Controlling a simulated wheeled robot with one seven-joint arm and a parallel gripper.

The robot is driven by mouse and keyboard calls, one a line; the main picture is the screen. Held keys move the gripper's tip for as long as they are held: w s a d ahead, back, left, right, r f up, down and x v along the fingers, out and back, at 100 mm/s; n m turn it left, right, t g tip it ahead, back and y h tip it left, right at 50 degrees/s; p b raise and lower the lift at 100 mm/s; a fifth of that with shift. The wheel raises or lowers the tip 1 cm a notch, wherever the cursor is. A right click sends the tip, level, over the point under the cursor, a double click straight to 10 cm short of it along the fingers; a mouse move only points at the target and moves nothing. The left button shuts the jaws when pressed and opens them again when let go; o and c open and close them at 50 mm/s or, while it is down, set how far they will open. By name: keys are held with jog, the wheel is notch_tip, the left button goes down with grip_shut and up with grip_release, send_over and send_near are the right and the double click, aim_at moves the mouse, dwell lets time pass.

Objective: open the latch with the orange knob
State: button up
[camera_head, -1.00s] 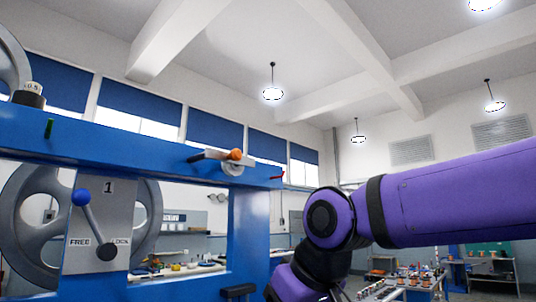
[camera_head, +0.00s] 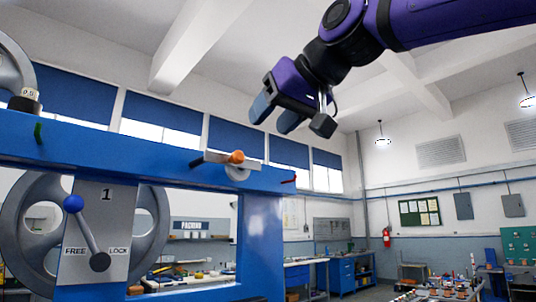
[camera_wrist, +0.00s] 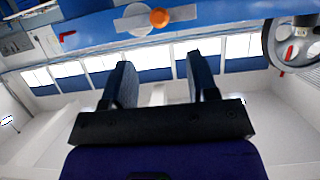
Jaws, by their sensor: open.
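The orange knob (camera_head: 237,157) sits on the latch (camera_head: 214,159), a grey lever with a round hub on the top blue beam of the machine frame. In the wrist view the orange knob (camera_wrist: 159,17) is near the top centre, beyond my fingers, and the latch lever (camera_wrist: 182,13) lies along the beam. My gripper (camera_head: 275,110) is above and a little right of the knob in the head view, apart from it. In the wrist view my gripper (camera_wrist: 160,80) has its two fingers well apart with nothing between them.
The blue beam (camera_head: 110,145) carries a red pointer (camera_head: 289,180) and a green tab (camera_head: 38,132). Below is a blue-knobbed lever (camera_head: 86,232) on a plate marked FREE and LOCK, before a large wheel (camera_head: 152,215).

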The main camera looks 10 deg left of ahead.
aim_at(241, 153)
jog(key=x, duration=1)
jog(key=shift+w+a+f, duration=0.15)
jog(key=shift+f, duration=0.05)
grip_shut()
